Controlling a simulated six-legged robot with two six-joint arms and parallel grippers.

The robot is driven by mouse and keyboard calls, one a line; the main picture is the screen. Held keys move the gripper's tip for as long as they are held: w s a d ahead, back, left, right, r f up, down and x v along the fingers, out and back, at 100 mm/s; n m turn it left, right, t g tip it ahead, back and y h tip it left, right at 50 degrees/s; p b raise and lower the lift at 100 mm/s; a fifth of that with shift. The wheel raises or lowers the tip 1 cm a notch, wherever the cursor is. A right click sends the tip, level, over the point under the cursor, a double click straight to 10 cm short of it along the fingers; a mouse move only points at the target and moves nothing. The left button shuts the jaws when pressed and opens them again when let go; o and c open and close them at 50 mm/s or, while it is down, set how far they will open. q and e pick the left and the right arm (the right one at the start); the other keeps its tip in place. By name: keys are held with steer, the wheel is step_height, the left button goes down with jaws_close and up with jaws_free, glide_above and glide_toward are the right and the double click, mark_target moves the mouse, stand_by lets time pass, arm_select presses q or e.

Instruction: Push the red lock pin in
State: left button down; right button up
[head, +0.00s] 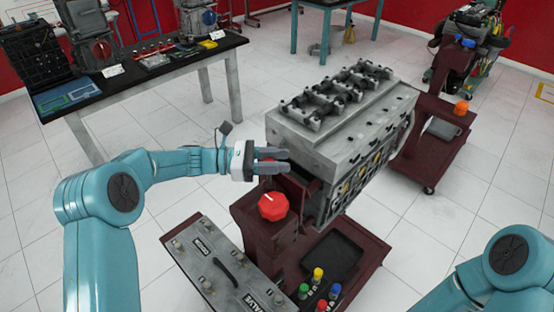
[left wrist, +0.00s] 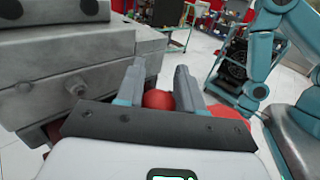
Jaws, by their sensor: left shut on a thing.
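My left gripper (head: 284,161) is at the near left end of the grey engine block (head: 330,130), its fingers level and pointing at the stand. In the left wrist view, a round red knob (left wrist: 158,98), which looks like the head of the lock pin, sits between the two fingers, and the gripper is shut on it. My right gripper is out of view.
A grey valve case (head: 228,275) and several coloured-capped bottles (head: 318,290) are at the front of the stand. A black-topped bench (head: 140,72) stands at the left. Another red engine stand (head: 430,130) is at the right. White floor is open between them.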

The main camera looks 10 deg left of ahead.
arm_select(q)
step_height(320, 180, down, 4)
steer(key=shift+f+b, duration=0.25)
steer(key=shift+b, duration=0.95)
steer(key=shift+s, duration=0.1)
steer(key=c, duration=0.8)
jaws_free()
steer(key=shift+a, duration=0.2)
steer(key=shift+r, duration=0.1)
steer(key=s+a+b, duration=0.1)
steer(key=a, duration=0.4)
steer(key=s+a+b, duration=0.1)
steer(key=a, duration=0.4)
steer(key=s+a+b, duration=0.1)
steer(key=a, duration=0.5)
steer(key=shift+s, duration=0.1)
